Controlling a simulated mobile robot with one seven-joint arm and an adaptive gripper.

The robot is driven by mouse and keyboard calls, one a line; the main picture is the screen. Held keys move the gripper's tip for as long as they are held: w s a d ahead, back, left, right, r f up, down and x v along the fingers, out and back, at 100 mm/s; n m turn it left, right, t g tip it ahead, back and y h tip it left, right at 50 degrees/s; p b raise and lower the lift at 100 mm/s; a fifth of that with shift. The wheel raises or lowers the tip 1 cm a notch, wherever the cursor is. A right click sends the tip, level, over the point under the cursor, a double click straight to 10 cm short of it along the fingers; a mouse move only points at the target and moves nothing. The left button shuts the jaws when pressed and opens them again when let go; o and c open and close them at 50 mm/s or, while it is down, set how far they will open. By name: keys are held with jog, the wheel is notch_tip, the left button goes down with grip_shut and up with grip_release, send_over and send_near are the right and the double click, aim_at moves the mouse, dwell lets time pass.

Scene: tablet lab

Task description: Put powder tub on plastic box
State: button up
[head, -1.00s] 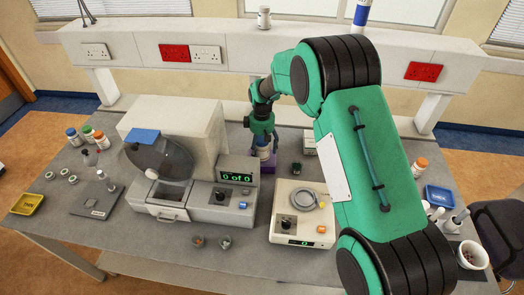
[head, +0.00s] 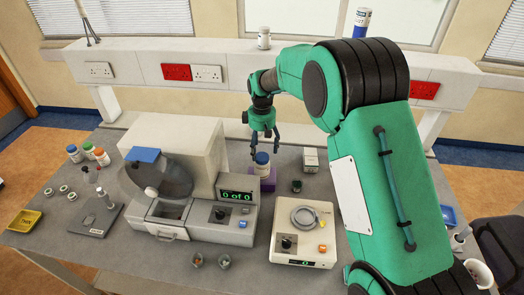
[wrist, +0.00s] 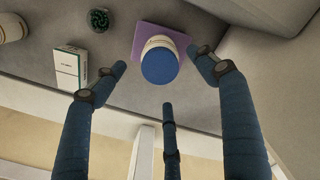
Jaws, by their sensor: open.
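The powder tub, a white tub with a blue lid (head: 262,158), stands on a purple plastic box (head: 269,182) near the back of the bench. My gripper (head: 265,142) is open, pointing down above the tub, with its fingers spread and empty. In the wrist view the tub's blue lid (wrist: 158,65) shows beyond the fingertips, and the purple box (wrist: 143,35) shows under it. The tub looks upright and apart from the fingers. Part of the box is hidden by the tub.
A grey-white instrument with a "0 of 0" display (head: 238,196) stands close left of the box. A white carton (head: 310,158) and a small dark green-topped item (head: 297,186) are to the right. A cream device (head: 303,232) is in front.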

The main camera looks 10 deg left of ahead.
dwell(0.8)
jog(key=s+d+r+m+t, duration=0.1)
jog(key=s+d+r+m, duration=0.2)
jog(key=s+d+r, duration=0.65)
jog(key=s+d+r+m+t, duration=0.25)
jog(key=s+d+r, duration=0.45)
jog(key=d+r, duration=0.5)
jog(key=s+d+r+m+t, duration=0.1)
jog(key=s+d, duration=0.4)
jog(key=s, duration=0.9)
jog(key=s+d+r+m+t, duration=0.1)
jog(key=s+d+r+m, duration=0.2)
jog(key=s, duration=1.1)
jog(key=d+m, duration=0.2)
jog(key=m, duration=0.1)
jog(key=shift+s+d, duration=0.15)
jog(key=shift+d, duration=0.1)
notch_tip(320, 180, down, 8)
jog(key=b, duration=0.8)
